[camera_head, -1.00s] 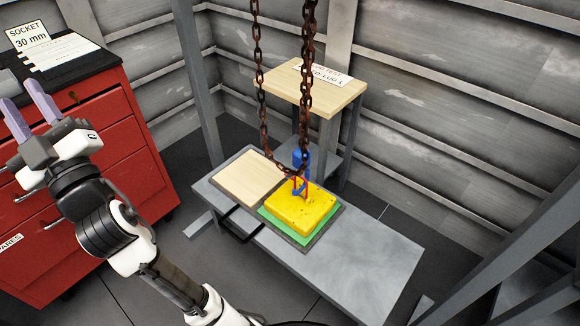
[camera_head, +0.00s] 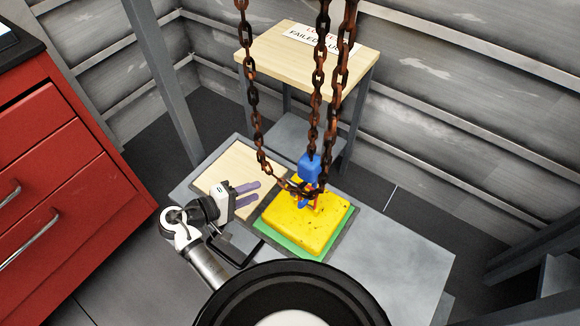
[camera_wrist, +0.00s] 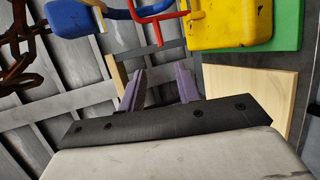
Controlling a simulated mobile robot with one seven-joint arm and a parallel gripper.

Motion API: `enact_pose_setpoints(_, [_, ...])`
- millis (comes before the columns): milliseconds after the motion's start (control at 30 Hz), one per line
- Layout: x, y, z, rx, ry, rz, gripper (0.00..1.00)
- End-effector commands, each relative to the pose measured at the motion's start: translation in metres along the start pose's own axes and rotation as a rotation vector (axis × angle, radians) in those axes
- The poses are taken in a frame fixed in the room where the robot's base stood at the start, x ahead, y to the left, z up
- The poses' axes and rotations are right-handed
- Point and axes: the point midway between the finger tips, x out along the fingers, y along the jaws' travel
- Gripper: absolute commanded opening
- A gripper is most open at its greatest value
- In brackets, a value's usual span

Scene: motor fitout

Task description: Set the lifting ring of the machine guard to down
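The machine guard, a yellow block (camera_head: 305,222), lies on a green pad (camera_head: 272,235) on the grey bench. Its red lifting ring (camera_head: 317,197) appears to stand up from its top, partly hidden by the blue hook (camera_head: 310,168) and chain. In the wrist view, the red ring (camera_wrist: 163,16) juts sideways from the yellow guard (camera_wrist: 228,22), and the blue hook (camera_wrist: 75,18) overlaps it; I cannot tell whether they are linked. My gripper (camera_head: 257,191) is left of the guard, over the wooden board. Its purple fingers (camera_wrist: 160,88) are apart and empty, short of the ring.
Rusty chains (camera_head: 252,95) hang down to the hook, one strand close to my gripper's right. A pale wooden board (camera_head: 232,165) lies beside the guard. A small wooden table (camera_head: 275,55) stands behind. A red drawer cabinet (camera_head: 70,190) is at left. The bench's right end (camera_head: 400,260) is clear.

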Motion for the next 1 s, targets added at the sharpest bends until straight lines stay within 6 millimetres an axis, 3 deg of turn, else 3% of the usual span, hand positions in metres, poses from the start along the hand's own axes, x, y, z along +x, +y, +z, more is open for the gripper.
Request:
enact_pose_setpoints(100, [0.006,-0.007,0.012,-0.020,-0.054,0.014,0.33])
enact_pose_setpoints(267, [0.021,-0.006,0.015,-0.023,-0.064,0.015,0.33])
enact_pose_setpoints(700, [0.109,-0.004,0.019,-0.021,-0.060,0.014,0.33])
enact_pose_setpoints(1000, [0.140,-0.004,0.020,-0.020,-0.057,0.014,0.33])
